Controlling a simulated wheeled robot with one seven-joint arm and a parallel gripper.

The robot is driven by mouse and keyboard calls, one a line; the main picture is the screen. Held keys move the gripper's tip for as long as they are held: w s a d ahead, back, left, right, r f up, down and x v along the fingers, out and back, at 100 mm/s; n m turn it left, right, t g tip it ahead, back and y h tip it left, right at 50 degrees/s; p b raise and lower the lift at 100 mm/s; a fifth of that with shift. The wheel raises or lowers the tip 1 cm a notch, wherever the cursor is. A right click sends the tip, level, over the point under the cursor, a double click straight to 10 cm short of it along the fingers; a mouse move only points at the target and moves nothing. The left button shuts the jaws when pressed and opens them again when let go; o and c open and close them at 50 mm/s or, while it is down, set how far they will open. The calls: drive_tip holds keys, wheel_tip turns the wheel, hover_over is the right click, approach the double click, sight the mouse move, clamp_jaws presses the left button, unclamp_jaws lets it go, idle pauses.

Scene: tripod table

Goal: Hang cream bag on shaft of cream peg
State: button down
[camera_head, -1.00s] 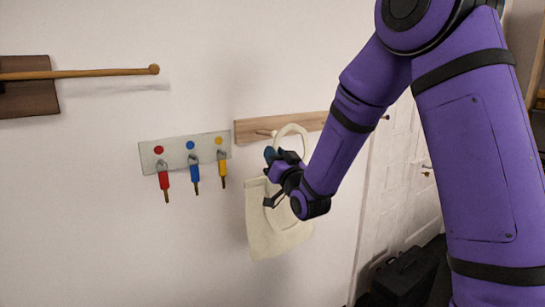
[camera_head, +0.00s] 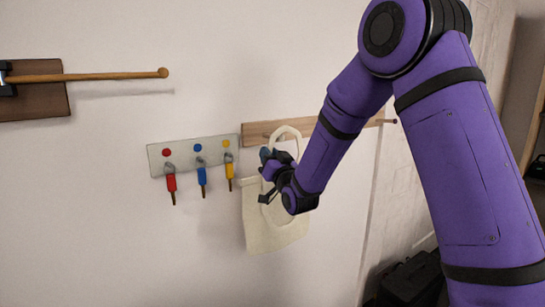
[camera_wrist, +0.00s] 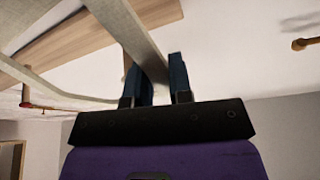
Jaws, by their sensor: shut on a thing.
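The cream bag (camera_head: 262,225) hangs below my gripper (camera_head: 268,163), in front of the wall under the wooden rail. My gripper is shut on the bag's strap, which also shows between the blue fingertips in the wrist view (camera_wrist: 157,82). The strap's loop rises above the gripper, in front of the rail. The cream peg (camera_head: 268,136) shows as a small pale knob on the rail, at the loop's left edge. I cannot tell whether the loop is around the peg. The peg is not clear in the wrist view.
The wooden rail (camera_head: 255,129) carries a dark red-tipped peg (camera_head: 393,121) near its right end. A pale board (camera_head: 182,154) with red, blue and yellow hanging items is close to the bag's left. A long wooden rod (camera_head: 110,76) juts out at upper left. Wall below is bare.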

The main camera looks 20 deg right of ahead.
drive_tip(key=shift+w+a+f, duration=0.15)
drive_tip(key=shift+w+a, duration=0.15)
drive_tip(key=shift+w, duration=0.55)
drive_tip(key=shift+w+a+f, duration=0.1)
drive_tip(key=shift+w+a, duration=0.2)
drive_tip(key=shift+w, duration=0.55)
drive_tip(key=shift+w+a+f, duration=0.1)
drive_tip(key=shift+w+f, duration=0.05)
drive_tip(key=shift+w, duration=0.25)
drive_tip(key=shift+w+f, duration=0.1)
drive_tip(key=shift+f, duration=0.35)
